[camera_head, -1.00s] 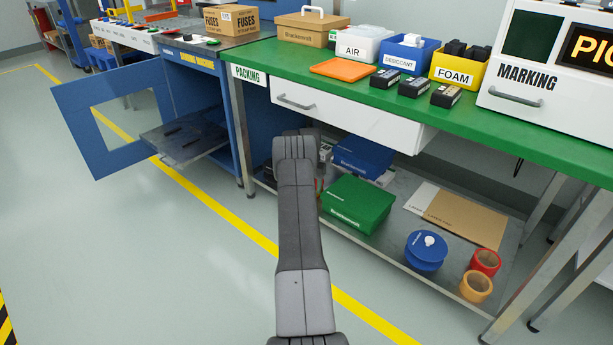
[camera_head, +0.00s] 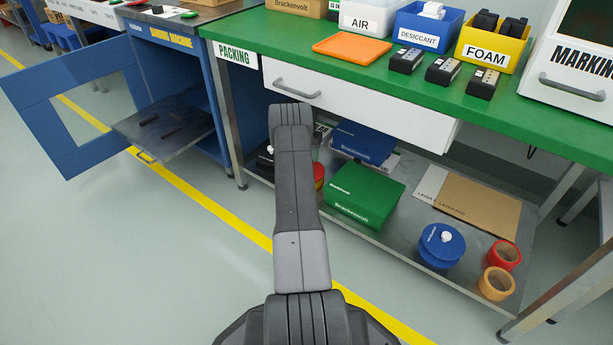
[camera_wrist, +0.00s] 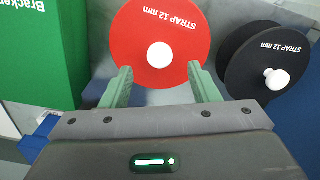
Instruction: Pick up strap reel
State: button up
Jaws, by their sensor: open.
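A red strap reel (camera_wrist: 150,40) marked STRAP 12 mm, with a white hub, lies just ahead of my gripper (camera_wrist: 163,82) in the wrist view. A black strap reel (camera_wrist: 250,65) with the same marking and a white knob lies right of it. My gripper is open, its two green fingers at the red reel's near edge on either side of the hub; whether they touch it I cannot tell. In the head view my arm hides most of the red reel (camera_head: 319,171) and part of the black reel (camera_head: 264,162). My gripper is hidden there.
A green box (camera_head: 364,195) stands close beside the reels on the lower shelf (camera_head: 400,252). A blue reel (camera_head: 441,250), tape rolls (camera_head: 496,284) and cardboard sheets (camera_head: 478,215) lie farther right. The white drawer (camera_head: 360,105) and green bench top (camera_head: 290,30) overhang the shelf.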

aim_at(319, 169)
notch_tip(319, 169, down, 4)
jog(key=shift+f, duration=0.25)
grip_shut()
dwell(1.2)
jog(key=shift+r, duration=0.1)
